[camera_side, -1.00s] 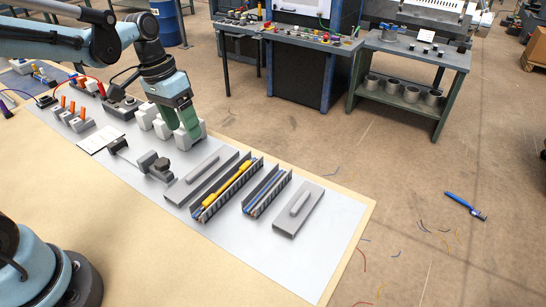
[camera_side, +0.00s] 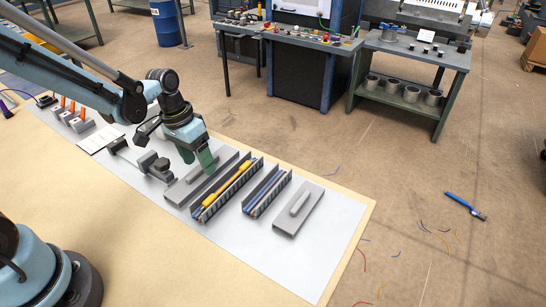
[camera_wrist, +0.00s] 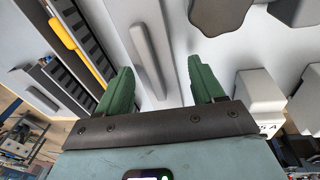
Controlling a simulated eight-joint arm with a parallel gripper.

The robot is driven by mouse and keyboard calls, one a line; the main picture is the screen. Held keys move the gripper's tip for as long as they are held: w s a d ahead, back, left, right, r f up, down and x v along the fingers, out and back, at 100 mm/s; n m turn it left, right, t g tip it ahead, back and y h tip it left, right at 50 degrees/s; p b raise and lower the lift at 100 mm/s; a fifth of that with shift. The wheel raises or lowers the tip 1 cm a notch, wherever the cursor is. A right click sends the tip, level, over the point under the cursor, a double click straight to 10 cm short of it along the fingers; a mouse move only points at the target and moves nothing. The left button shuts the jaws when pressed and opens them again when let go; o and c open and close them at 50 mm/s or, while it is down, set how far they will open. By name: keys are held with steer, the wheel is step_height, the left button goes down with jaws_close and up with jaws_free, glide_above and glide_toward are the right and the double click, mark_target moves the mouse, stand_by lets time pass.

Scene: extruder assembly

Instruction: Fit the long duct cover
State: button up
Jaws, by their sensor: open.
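The long duct cover (camera_side: 180,193) is a flat grey plate with a raised bar handle, lying on the grey mat; it also shows in the wrist view (camera_wrist: 174,22).
A shorter duct (camera_side: 266,192) and a shorter cover (camera_side: 298,210) with its own handle lie to the right. A dark clamp-like part (camera_side: 154,166) sits left of the long cover. White blocks (camera_wrist: 258,92) stand close by my right finger in the wrist view. The mat's front right is clear.

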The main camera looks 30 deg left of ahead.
mark_target(200, 168)
steer(key=shift+f, duration=0.3)
steer(key=c, duration=1.1)
steer(key=shift+c, duration=0.2)
steer(key=shift+r, duration=0.1)
jaws_close()
steer(key=shift+r, duration=0.5)
steer(key=r, duration=0.1)
steer(key=d+r, duration=0.1)
steer(key=r, duration=0.1)
steer(key=shift+s+d+r, duration=0.15)
steer(key=shift+s+r, duration=0.2)
steer(key=s+d+r, duration=0.5)
steer(key=d+r, duration=0.1)
steer(key=d, duration=0.3)
